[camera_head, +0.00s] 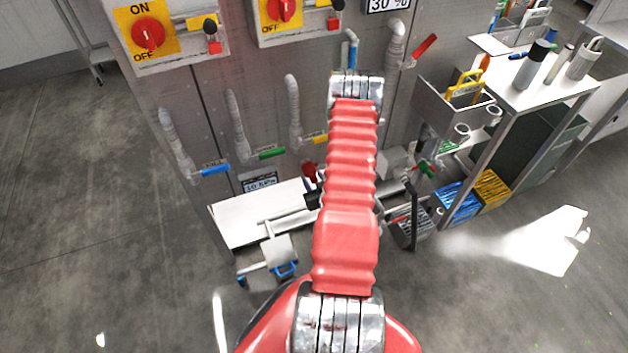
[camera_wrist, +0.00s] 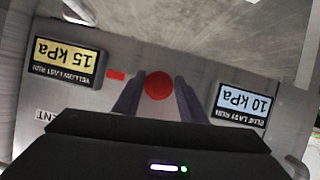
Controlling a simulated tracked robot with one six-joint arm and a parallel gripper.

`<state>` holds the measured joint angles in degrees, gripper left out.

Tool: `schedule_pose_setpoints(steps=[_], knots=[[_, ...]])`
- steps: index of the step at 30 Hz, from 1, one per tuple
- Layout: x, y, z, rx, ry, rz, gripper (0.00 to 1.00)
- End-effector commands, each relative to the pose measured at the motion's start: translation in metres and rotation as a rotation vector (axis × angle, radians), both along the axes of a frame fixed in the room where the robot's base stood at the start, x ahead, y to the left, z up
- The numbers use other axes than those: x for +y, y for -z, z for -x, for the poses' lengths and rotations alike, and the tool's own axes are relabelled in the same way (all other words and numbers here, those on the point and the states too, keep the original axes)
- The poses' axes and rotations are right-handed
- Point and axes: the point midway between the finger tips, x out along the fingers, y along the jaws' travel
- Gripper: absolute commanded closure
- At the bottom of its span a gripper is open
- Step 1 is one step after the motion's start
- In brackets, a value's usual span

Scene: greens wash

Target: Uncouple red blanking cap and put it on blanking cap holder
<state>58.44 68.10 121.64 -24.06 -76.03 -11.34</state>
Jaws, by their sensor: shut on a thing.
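The red blanking cap (camera_wrist: 158,85) shows in the wrist view as a round red disc between the two dark fingers of my gripper (camera_wrist: 157,97), which is shut on it. In the head view a small dark red piece (camera_head: 309,172) shows just left of my red arm, by the dark gripper (camera_head: 312,198) in front of the grey panel. My arm hides much of this area. I cannot tell whether the cap still touches a coupling. I cannot make out the blanking cap holder for sure in either view.
A 15 kPa display (camera_wrist: 68,62) and a 10 kPa display (camera_wrist: 240,105) flank the gripper, upside down in the wrist view. A white ledge (camera_head: 238,222) juts from the panel. Pipes with blue (camera_head: 215,170) and green (camera_head: 271,153) handles stand left. A cluttered trolley (camera_head: 545,92) stands right.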

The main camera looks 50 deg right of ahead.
Motion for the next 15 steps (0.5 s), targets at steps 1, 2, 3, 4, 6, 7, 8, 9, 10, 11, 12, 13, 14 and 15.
schedule_pose_setpoints(steps=[1, 2, 3, 4, 6, 7, 8, 9, 10, 11, 12, 13, 14, 15], knots=[[-0.0007, -0.0005, -0.0012, -0.001, -0.001, 0.002, 0.89], [-0.0011, -0.0005, -0.0016, -0.001, -0.001, 0.002, 0.89], [-0.0015, -0.0005, -0.0023, -0.002, 0.0, 0.001, 0.89], [-0.0018, -0.0005, -0.0027, -0.002, 0.0, 0.001, 0.89], [-0.0024, -0.0005, -0.0038, -0.002, 0.0, 0.001, 0.89], [-0.0026, -0.0005, -0.0042, -0.002, 0.0, 0.001, 0.89], [-0.0029, -0.0005, -0.0047, -0.001, 0.0, 0.001, 0.89], [-0.0033, -0.0005, -0.0054, -0.001, 0.0, 0.001, 0.89], [-0.0036, -0.0005, -0.0058, -0.001, 0.0, 0.001, 0.89], [-0.0038, -0.0005, -0.0063, -0.001, 0.0, 0.001, 0.89], [-0.0041, -0.0005, -0.007, -0.001, 0.0, 0.001, 0.89], [-0.0044, -0.0006, -0.0075, -0.001, 0.0, 0.001, 0.89], [-0.0047, -0.0005, -0.008, -0.001, 0.0, 0.001, 0.89], [-0.0047, -0.0005, -0.008, -0.001, 0.0, 0.001, 0.61]])
